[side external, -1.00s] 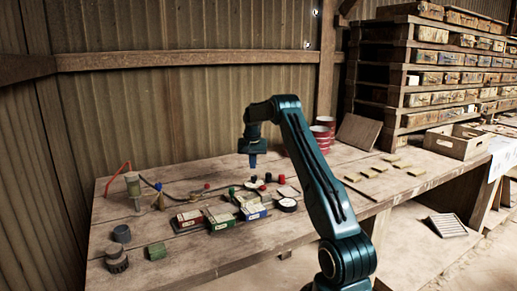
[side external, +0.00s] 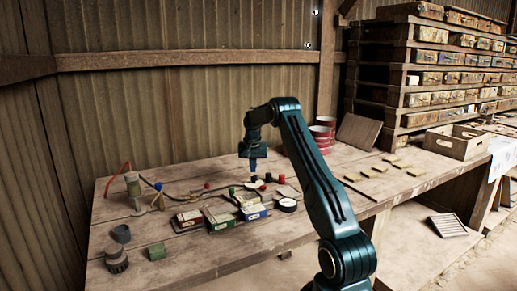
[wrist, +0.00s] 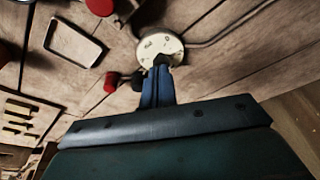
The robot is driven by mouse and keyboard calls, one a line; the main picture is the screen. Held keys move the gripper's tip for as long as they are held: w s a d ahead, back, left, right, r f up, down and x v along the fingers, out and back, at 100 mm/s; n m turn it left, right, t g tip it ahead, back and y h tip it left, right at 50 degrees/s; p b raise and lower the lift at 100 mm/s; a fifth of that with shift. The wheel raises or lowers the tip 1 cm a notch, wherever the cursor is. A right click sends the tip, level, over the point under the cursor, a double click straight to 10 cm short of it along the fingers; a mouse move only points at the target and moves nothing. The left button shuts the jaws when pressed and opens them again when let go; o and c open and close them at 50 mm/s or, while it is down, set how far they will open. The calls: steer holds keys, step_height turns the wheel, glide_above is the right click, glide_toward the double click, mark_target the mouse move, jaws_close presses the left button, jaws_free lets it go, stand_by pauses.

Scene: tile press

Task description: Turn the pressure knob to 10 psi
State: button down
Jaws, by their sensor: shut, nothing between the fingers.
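In the wrist view a round cream dial (wrist: 158,44) with small dark marks lies flat on the bench, with a black part at its lower edge. My gripper (wrist: 162,68) has its blue fingers together, the tips overlapping that black part in the picture; I cannot tell whether they touch it. A dark knob-like piece (wrist: 137,80) is just left of the fingers, partly hidden. In the side external view my gripper (side external: 253,170) points down over small black and red pieces. Which piece is the pressure knob, and any psi setting, cannot be read.
A grey hose (wrist: 228,36) runs right from the dial. Several small boxes (side external: 222,220) stand nearby.

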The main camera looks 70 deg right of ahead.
steer(key=shift+f, duration=2.2)
steer(key=shift+d, duration=0.3)
steer(key=shift+s+a, duration=0.1)
steer(key=shift+a, duration=0.25)
steer(key=shift+r, duration=0.15)
steer(key=shift+r, duration=2.9)
steer(key=shift+a, duration=0.1)
